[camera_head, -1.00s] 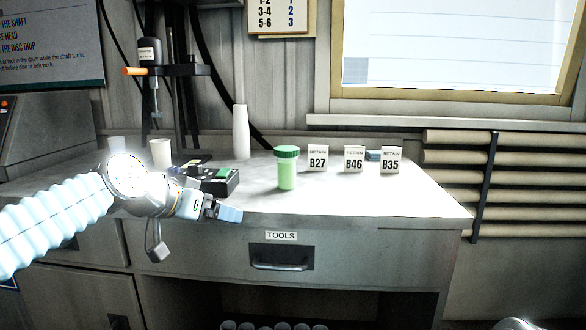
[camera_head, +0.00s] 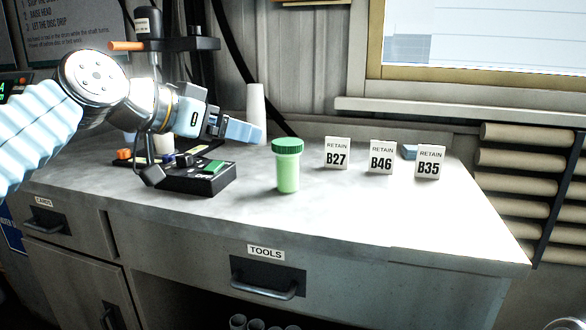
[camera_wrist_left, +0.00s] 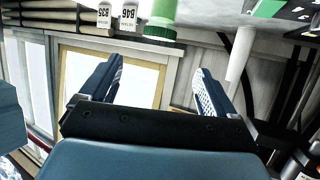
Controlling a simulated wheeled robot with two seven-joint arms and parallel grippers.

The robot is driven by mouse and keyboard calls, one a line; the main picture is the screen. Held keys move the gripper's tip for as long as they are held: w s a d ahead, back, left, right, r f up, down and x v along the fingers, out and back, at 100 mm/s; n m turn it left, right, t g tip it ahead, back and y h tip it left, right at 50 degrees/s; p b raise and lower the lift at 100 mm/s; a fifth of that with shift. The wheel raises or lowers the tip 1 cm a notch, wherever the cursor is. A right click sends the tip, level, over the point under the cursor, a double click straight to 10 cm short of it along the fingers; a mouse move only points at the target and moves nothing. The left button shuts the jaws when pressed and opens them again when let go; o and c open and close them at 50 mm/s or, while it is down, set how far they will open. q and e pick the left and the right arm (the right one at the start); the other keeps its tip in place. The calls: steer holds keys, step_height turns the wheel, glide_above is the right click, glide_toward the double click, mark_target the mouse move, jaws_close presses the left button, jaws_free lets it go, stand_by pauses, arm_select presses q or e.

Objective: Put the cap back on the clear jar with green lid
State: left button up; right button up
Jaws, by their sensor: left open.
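The clear jar (camera_head: 288,178) looks green inside and stands upright on the grey bench. The green lid (camera_head: 287,146) sits on top of the jar. In the left wrist view, which is upside down, the jar (camera_wrist_left: 163,12) shows at the top edge with the lid (camera_wrist_left: 160,31) on its end. My left gripper (camera_head: 245,132) is open and empty, in the air to the left of the lid and slightly above it. In the left wrist view my gripper's two fingers (camera_wrist_left: 157,78) are spread apart with nothing between them. My right gripper is not in view.
A black device with a green patch (camera_head: 198,178) lies below my left gripper. Cards B27 (camera_head: 337,154), B46 (camera_head: 381,157) and B35 (camera_head: 430,162) stand right of the jar. The front right bench top is clear.

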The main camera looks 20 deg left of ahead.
mark_target(278, 144)
arm_select(q)
steer(key=x, duration=0.8)
steer(key=shift+w+f, duration=0.2)
steer(key=shift+w, duration=0.1)
steer(key=shift+d, duration=0.1)
steer(key=shift+f+x, duration=0.1)
steer(key=shift+x, duration=1.2)
steer(key=shift+f+x, duration=0.15)
steer(key=shift+x, duration=1.1)
steer(key=shift+c, duration=0.2)
steer(key=shift+s, duration=0.1)
jaws_close()
